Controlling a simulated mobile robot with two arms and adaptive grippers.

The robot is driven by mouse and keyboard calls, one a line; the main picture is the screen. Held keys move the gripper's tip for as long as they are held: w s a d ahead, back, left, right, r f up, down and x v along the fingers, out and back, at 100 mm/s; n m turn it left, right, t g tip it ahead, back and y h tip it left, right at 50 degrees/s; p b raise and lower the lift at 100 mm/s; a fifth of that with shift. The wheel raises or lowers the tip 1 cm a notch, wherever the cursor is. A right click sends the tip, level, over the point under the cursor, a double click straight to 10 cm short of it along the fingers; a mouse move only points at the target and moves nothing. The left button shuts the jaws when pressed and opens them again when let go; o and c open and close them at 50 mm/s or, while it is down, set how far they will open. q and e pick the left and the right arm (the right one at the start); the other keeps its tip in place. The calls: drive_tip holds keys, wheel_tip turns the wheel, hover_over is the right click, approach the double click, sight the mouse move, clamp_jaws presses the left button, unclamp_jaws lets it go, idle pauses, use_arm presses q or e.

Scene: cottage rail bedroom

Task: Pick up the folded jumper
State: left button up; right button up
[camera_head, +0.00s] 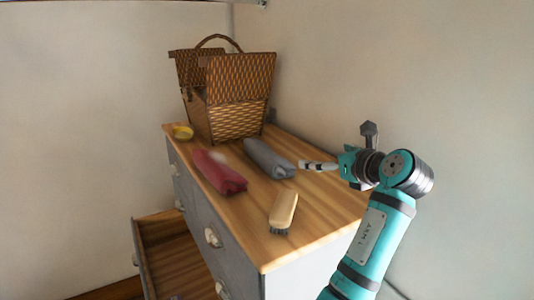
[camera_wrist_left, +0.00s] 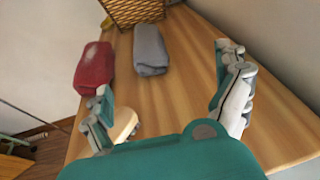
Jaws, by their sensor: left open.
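Two folded, rolled cloth bundles lie side by side on the wooden dresser top. One is dark red (camera_head: 218,172) with a pale patch on it, and the other is grey (camera_head: 268,158). I cannot tell for sure which is the jumper. My left gripper (camera_head: 305,166) is at the right of the grey bundle, apart from the red one. In the left wrist view its fingers are spread wide and empty, with the grey bundle (camera_wrist_left: 150,50) ahead between them and the red bundle (camera_wrist_left: 93,68) ahead of the left finger. My right gripper is not in view.
A wicker basket (camera_head: 237,85) with its lid raised stands at the back of the dresser (camera_head: 250,215). A yellow dish (camera_head: 182,132) sits at the back left. A wooden brush (camera_head: 283,211) lies near the front. An open drawer (camera_head: 170,250) juts out at the left. Walls stand close behind.

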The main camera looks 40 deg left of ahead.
use_arm(q)
drive_tip(key=s+g, duration=0.1)
drive_tip(key=p, duration=0.5)
approach(289, 166)
drive_tip(key=shift+h, duration=0.3)
drive_tip(key=x, duration=0.3)
drive_tip(key=r+x, duration=0.1)
drive_tip(key=x, duration=0.2)
drive_tip(key=shift+w+a, duration=0.3)
drive_tip(key=shift+w, duration=0.05)
drive_tip(key=shift+w+a+f, duration=0.15)
drive_tip(key=shift+a, duration=0.1)
drive_tip(key=p+x, duration=0.1)
drive_tip(key=x, duration=0.2)
drive_tip(key=p+x, duration=0.1)
drive_tip(key=shift+a+f+p, duration=0.25)
drive_tip(key=shift+f+p, duration=0.1)
drive_tip(key=shift+a+f, duration=0.2)
drive_tip(key=shift+d, duration=0.2)
drive_tip(key=c, duration=1.1)
